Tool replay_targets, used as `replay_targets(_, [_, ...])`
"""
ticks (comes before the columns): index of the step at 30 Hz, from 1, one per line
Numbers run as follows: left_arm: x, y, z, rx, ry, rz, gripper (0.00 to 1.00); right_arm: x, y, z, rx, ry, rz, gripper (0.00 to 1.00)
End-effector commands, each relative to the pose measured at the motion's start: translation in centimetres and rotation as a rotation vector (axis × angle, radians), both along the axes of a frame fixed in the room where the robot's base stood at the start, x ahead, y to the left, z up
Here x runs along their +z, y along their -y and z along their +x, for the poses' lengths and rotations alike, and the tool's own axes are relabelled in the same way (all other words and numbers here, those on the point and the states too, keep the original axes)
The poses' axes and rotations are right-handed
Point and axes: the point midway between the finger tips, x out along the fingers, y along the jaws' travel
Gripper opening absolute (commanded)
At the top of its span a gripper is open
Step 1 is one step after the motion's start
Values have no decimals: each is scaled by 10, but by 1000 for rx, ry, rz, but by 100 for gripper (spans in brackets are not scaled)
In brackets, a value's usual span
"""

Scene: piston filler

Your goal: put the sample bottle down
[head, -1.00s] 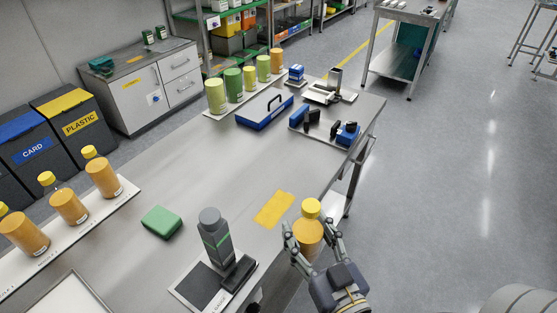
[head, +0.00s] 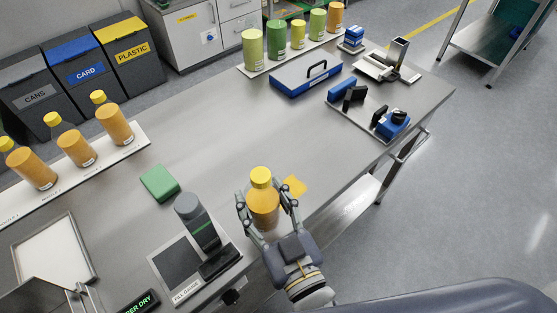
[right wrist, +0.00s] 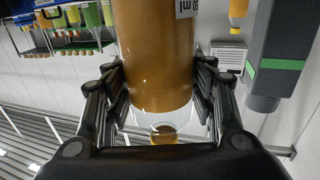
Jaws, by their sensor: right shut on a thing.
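The sample bottle (head: 263,205) is amber with a yellow cap and looks upright. My right gripper (head: 264,212) is shut around its body, with a finger on each side. In the right wrist view the bottle (right wrist: 155,55) fills the middle between the fingers, with part of a label showing. The bottle is at the near side of the steel bench (head: 240,125). I cannot tell whether its base touches the bench. A yellow mat (head: 295,185) lies just behind and right of it, partly hidden by the bottle and gripper. My left gripper is not in view.
A dark grey upright device (head: 197,218) stands left of the bottle beside a black plate (head: 178,262). A green block (head: 159,183) lies behind it. Amber bottles stand on a white strip (head: 110,152) at left. The bench centre is clear.

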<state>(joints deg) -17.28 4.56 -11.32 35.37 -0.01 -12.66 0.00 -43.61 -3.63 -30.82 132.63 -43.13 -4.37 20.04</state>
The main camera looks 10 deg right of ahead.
Motion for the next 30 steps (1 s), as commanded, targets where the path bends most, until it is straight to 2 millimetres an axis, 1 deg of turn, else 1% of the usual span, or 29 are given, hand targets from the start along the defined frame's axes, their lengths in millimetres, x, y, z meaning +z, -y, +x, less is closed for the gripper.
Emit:
replay_targets(2, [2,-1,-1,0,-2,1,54,2,-2,3,10,8,-3,11])
replay_targets(5, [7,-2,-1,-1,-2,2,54,3,3,14,13,9,-5,11])
replay_targets(14, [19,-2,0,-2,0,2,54,-2,40,70,10,12,-8,11])
replay_targets(18, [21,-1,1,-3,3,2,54,-7,58,99,10,10,-8,11])
replay_targets(21, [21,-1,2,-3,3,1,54,-9,69,117,9,9,-6,11])
replay_targets(25, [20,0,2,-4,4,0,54,-12,78,130,9,6,-3,11])
replay_targets(30, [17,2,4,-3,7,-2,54,-16,81,135,9,3,-1,11])
